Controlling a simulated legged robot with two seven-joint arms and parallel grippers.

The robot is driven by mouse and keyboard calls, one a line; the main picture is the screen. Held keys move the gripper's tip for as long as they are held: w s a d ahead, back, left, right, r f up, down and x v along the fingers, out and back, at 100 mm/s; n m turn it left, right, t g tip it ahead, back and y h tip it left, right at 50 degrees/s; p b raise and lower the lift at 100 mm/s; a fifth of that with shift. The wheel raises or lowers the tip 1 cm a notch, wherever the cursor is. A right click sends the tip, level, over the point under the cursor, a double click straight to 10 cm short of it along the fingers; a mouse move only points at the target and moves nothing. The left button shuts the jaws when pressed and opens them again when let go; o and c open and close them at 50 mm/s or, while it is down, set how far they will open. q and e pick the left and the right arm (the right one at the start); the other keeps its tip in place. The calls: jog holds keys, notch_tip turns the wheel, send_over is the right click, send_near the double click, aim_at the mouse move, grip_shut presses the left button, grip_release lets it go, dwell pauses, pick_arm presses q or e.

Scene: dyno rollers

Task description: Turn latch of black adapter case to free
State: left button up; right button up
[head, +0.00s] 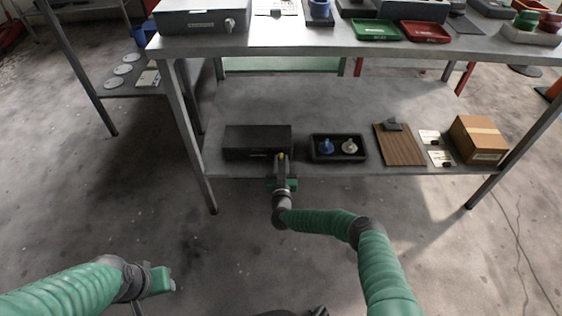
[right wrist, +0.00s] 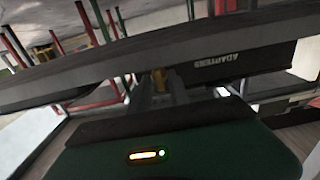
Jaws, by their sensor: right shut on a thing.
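The black adapter case (head: 250,136) stands at the left of the lower shelf. In the right wrist view the case (right wrist: 265,65) shows upside-down lettering reading "ADAPTERS". My right gripper (head: 281,160) is at the right end of the case's front. It is shut on the small yellow latch (right wrist: 160,80), which shows between the fingers; a bit of yellow also shows in the head view. How far the latch is turned cannot be told. My left gripper (head: 172,282) is low at the left, away from the shelf, and its fingers are not clear.
Right of the case are a black tray (head: 314,157) with a blue and a pale item, a wooden board (head: 402,150) and a cardboard box (head: 478,138). The upper tabletop (head: 290,42) overhangs the shelf. The floor in front is clear.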

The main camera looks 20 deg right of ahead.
grip_shut()
